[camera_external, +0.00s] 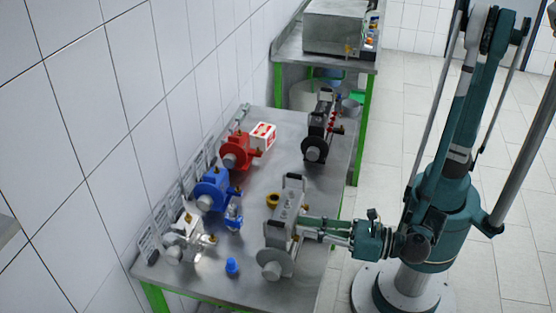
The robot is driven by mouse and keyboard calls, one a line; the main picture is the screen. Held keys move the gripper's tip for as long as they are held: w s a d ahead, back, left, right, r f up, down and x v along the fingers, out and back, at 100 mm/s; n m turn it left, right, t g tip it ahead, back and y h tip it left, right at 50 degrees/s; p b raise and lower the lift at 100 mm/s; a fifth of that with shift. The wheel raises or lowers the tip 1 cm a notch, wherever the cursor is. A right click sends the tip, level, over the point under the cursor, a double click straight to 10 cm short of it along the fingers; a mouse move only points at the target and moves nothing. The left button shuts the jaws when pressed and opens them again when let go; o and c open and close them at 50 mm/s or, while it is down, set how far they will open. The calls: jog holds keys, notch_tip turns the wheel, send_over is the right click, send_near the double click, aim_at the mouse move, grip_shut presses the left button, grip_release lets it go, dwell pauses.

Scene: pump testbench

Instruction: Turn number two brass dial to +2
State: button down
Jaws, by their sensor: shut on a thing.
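A grey pump unit (286,212) with a black handle on top and a round disc at its near end stands at the front right of the steel bench. My gripper (303,226) reaches in level from the right and is shut at this unit's right side, on what seems to be a brass dial. The fingers hide most of what they hold. A small brass part (296,238) shows just below the fingers. The dial's number and scale marks are too small to read.
Red (236,152), blue (212,189) and silver (183,241) pumps line the bench's wall side. A dark unit (319,128) with red parts stands at the back right. A blue cap-like object (232,266) and a brass ring (273,199) lie left of the grey unit.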

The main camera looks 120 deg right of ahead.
jog(key=c, duration=2.7)
grip_release()
jog(key=shift+s+a, duration=0.1)
jog(key=shift+s, duration=0.05)
jog(key=shift+v, duration=5.85)
